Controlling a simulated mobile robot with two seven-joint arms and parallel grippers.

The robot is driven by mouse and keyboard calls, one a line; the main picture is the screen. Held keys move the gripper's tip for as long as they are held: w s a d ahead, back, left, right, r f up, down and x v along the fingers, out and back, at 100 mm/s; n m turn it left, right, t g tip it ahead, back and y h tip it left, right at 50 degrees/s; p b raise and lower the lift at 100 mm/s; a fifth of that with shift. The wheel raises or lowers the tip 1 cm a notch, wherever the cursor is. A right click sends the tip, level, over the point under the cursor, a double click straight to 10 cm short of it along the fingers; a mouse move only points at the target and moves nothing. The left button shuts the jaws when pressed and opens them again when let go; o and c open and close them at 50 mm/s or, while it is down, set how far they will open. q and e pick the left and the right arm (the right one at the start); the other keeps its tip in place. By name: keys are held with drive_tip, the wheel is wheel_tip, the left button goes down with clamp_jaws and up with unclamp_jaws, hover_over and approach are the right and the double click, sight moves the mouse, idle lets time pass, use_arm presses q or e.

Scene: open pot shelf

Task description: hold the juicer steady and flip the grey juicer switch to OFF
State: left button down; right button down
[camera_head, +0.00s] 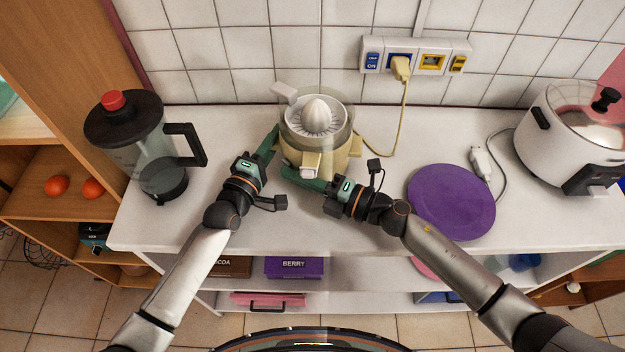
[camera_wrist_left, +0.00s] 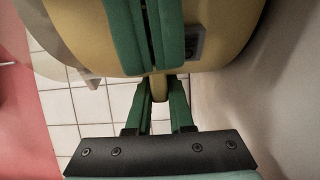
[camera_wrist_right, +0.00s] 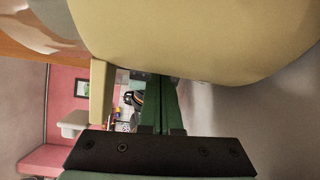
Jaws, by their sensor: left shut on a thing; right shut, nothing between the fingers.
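The cream-yellow juicer (camera_head: 350,148) stands upright on the counter, with a ribbed cone in a clear bowl and a front spout (camera_head: 311,163). My left gripper (camera_head: 271,143) reaches along its left side. In the left wrist view its fingers are shut on a narrow yellow part (camera_wrist_left: 159,88) sticking out from the juicer's side. My right gripper (camera_head: 290,173) lies across the juicer's front, below the spout, fingers together and empty. The grey switch (camera_wrist_left: 196,43) shows on the front of the base, right beside the right fingers. I cannot tell its setting or whether they touch it.
A blender jug (camera_head: 150,150) stands at the left of the counter (camera_head: 290,225). A purple plate (camera_head: 451,201) lies to the right, before a white rice cooker (camera_head: 565,130). The juicer's cord runs to the wall socket strip (camera_head: 416,57). Boxes sit on the shelf below.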

drive_tip(key=shift+w+a, duration=0.2)
drive_tip(key=shift+a, duration=0.15)
drive_tip(key=shift+d, duration=0.1)
drive_tip(key=shift+w+d+m, duration=0.25)
drive_tip(key=shift+w+m, duration=0.05)
drive_tip(key=shift+m, duration=0.3)
drive_tip(key=shift+d, duration=0.15)
drive_tip(key=shift+y, duration=0.3)
drive_tip(key=v, duration=0.9)
drive_tip(key=shift+s+d+f, duration=0.1)
drive_tip(key=shift+s+d, duration=0.1)
drive_tip(key=shift+s, duration=0.15)
use_arm(q)
drive_tip(key=shift+a, duration=0.1)
drive_tip(key=c, duration=0.7)
unclamp_jaws()
